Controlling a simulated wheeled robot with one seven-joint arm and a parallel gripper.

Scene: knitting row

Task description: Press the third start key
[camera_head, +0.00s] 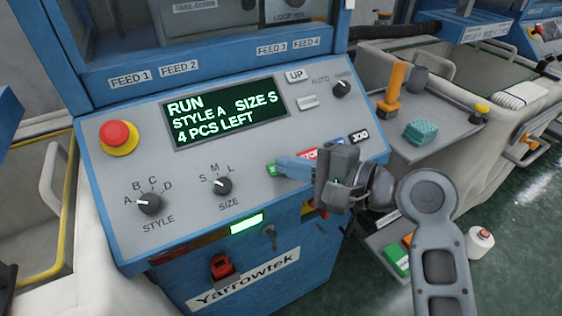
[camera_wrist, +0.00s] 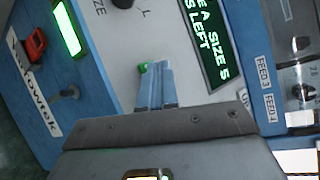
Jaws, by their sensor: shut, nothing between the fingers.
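A green key (camera_head: 271,170) shows at the left end of a row of keys on the sloped grey panel (camera_head: 190,170) of the machine in front of me. My gripper (camera_head: 281,163) reaches in from the right, with its two blue fingers together and empty. The fingertips are right at the green key and hide part of it. In the wrist view the green key (camera_wrist: 144,67) shows just beside the tips of my gripper (camera_wrist: 156,66). I cannot tell whether they touch. The display (camera_head: 225,112) reads RUN, STYLE A, SIZE S and a PCS LEFT line.
A red stop button (camera_head: 117,134), STYLE knob (camera_head: 149,204) and SIZE knob (camera_head: 222,185) lie left. A tray (camera_head: 440,155) with a teal block stands right. More machines stand behind.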

